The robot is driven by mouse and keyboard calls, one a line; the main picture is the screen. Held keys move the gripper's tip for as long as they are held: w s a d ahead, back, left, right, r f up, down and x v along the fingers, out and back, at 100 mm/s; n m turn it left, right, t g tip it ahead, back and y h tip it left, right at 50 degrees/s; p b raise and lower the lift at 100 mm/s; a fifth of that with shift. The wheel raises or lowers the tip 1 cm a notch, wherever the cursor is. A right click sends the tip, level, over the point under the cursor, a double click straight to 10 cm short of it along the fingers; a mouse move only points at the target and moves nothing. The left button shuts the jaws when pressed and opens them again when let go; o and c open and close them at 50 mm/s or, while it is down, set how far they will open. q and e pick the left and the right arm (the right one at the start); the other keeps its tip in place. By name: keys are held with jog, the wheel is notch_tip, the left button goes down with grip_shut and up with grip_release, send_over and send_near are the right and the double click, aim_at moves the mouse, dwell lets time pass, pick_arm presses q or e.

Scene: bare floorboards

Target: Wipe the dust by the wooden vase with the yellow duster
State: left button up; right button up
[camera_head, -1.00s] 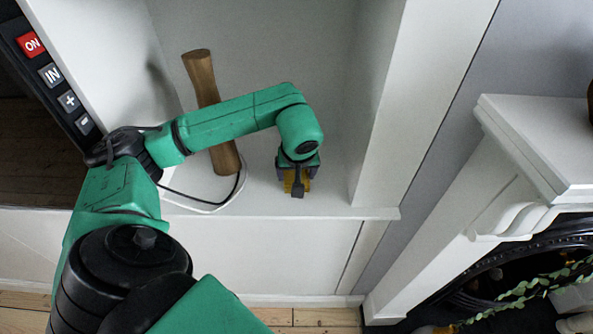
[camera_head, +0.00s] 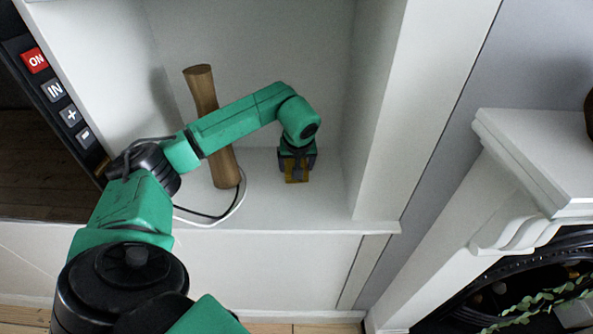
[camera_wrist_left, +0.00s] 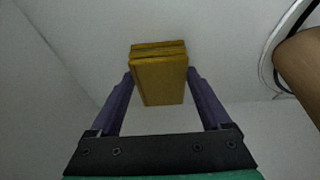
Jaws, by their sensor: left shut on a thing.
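The wooden vase (camera_head: 207,100) is a tall brown cylinder standing in the white alcove, partly hidden behind my left arm. Its lower side also shows at the right edge of the left wrist view (camera_wrist_left: 300,62). My left gripper (camera_head: 296,172) is to the right of the vase, low over the shelf. It is shut on the yellow duster (camera_wrist_left: 160,78), a yellow block between its fingers; the duster also shows in the head view (camera_head: 297,175). I cannot tell whether the duster touches the shelf. No dust can be made out. My right gripper is not in view.
The white shelf (camera_head: 330,205) has alcove walls on both sides. A black and white cable (camera_head: 235,205) lies by the vase foot. A dark panel with buttons (camera_head: 55,90) is at left. A white fireplace mantel (camera_head: 530,160) stands at right.

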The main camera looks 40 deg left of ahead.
pick_arm(q)
jog(key=shift+w+a, duration=0.55)
jog(key=shift+w, duration=0.25)
notch_tip(320, 180, up, 6)
jog(key=p, duration=0.5)
jog(key=shift+s+r, duration=0.1)
notch_tip(320, 180, up, 3)
jog(key=p, duration=0.3)
